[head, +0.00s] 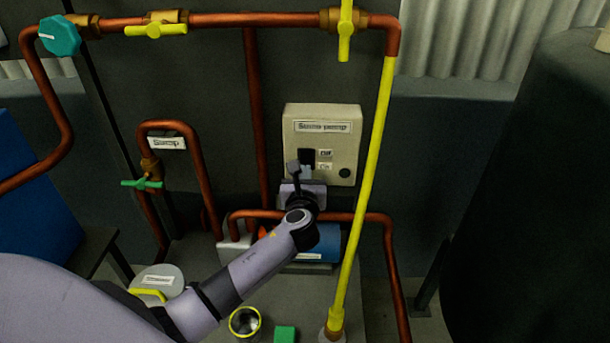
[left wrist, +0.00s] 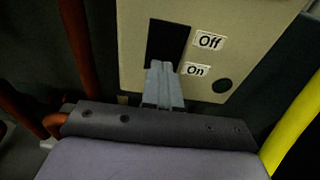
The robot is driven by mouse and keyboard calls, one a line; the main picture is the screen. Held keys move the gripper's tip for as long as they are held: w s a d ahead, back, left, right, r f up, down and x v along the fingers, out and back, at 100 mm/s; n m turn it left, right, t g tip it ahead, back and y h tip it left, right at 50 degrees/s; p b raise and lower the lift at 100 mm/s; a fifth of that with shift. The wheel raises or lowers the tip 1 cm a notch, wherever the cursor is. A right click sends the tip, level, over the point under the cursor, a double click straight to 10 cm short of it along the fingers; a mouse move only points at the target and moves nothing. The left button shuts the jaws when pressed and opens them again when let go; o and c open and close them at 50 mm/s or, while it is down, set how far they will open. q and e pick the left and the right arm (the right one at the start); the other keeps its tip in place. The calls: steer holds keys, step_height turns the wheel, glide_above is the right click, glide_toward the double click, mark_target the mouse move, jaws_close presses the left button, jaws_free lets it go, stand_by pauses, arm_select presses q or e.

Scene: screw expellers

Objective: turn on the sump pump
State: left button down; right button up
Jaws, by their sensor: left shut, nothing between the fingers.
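The beige switch box (head: 345,118) labelled "Sump pump" is on the dark wall at the centre of the head view. It also shows in the left wrist view (left wrist: 135,45), with a dark switch slot (left wrist: 168,42) beside "Off" and "On" labels. My left gripper (head: 307,170) is in front of the slot's lower part. Its fingers (left wrist: 162,70) are shut and empty, level with the "On" label. They hide the lower slot, and I cannot tell the switch's position or whether they touch it. A blue cylinder (head: 328,240) lies below the box, partly behind my arm. My right gripper is not in view.
Copper pipes (head: 255,100) run around the box, and a yellow pipe (head: 366,180) slants down on its right. A green-handled valve (head: 142,183) is at left. A large dark tank (head: 530,190) stands at right. A green block (head: 285,334) lies below.

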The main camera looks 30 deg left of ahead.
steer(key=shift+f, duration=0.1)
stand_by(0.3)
arm_select(q)
steer(key=shift+w+a+b, duration=0.15)
steer(key=shift+w+b, duration=0.05)
steer(key=shift+b, duration=0.4)
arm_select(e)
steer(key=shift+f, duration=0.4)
arm_select(q)
steer(key=shift+f, duration=0.1)
